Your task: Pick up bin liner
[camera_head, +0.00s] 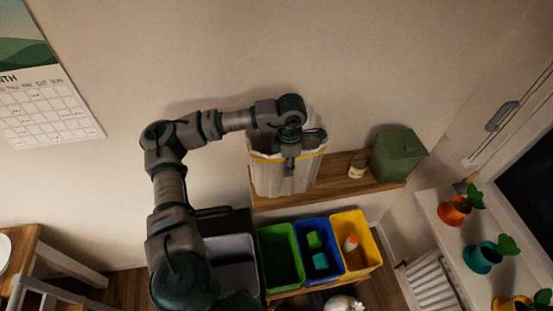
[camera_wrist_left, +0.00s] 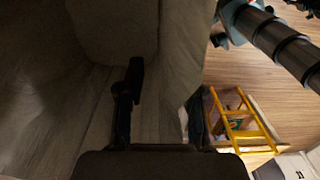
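The bin liner (camera_head: 285,178) is a pale, pleated bag with a yellow band near its open top. It hangs upright in front of the wooden shelf in the head view. My left gripper (camera_head: 290,158) is at its rim, fingers pointing down over the near side. In the left wrist view the liner's greyish cloth (camera_wrist_left: 168,85) fills much of the picture, passing between the two dark fingers of my left gripper (camera_wrist_left: 163,110). One finger is partly hidden by the cloth. The fingers look closed on the liner. My right gripper is not in view.
Below are a grey bin (camera_head: 235,250), a green bin (camera_head: 280,256), a blue bin (camera_head: 318,262) with green and teal blocks, and a yellow bin (camera_head: 357,255). The shelf (camera_head: 335,172) bears a jar (camera_head: 357,168) and a green box (camera_head: 397,155). Potted plants line the right sill.

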